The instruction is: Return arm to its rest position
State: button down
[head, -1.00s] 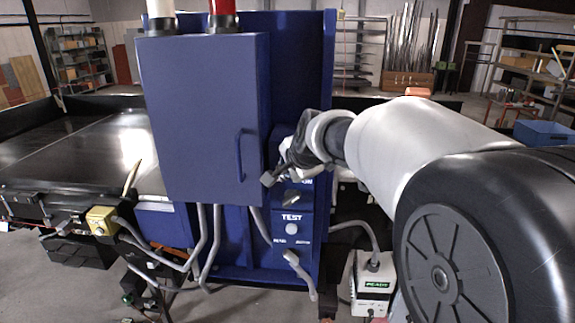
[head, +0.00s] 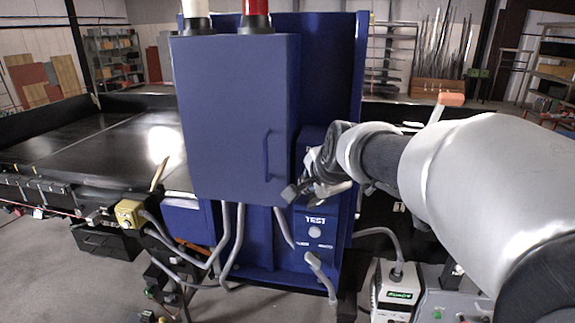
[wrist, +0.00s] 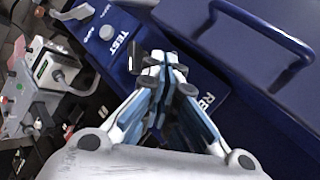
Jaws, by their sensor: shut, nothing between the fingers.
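My gripper (wrist: 163,78) is shut and empty. In the wrist view its fingertips meet in front of the blue control panel (wrist: 125,35). In the head view my gripper (head: 295,192) is at the panel just right of the blue cabinet (head: 225,125), above the TEST label and its pale round button (head: 315,232). The button also shows in the wrist view (wrist: 106,32), apart from the fingers. My fingers hide part of a label starting with RE. Whether the fingertips touch the panel, I cannot tell.
The cabinet's handle (head: 266,156) sticks out close to my gripper's left. A black conveyor (head: 85,150) extends left. A white box (head: 398,285) with a cable stands at lower right. Grey conduits (head: 225,235) hang below the cabinet.

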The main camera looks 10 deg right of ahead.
dwell(0.3)
jog(key=s+f+n+g+b, duration=0.2)
jog(key=s+f+n+b, duration=0.5)
jog(key=s+f, duration=0.9)
jog(key=s+d+f+n+g+b, duration=0.1)
jog(key=s+f+n+g+b, duration=0.2)
jog(key=s+f+n+b, duration=0.4)
jog(key=s+f+b, duration=0.7)
jog(key=s+f, duration=0.1)
jog(key=s, duration=0.3)
jog(key=shift+s+d+f+n+h, duration=0.25)
jog(key=shift+f+n+h, duration=0.05)
jog(key=shift+f+h, duration=0.1)
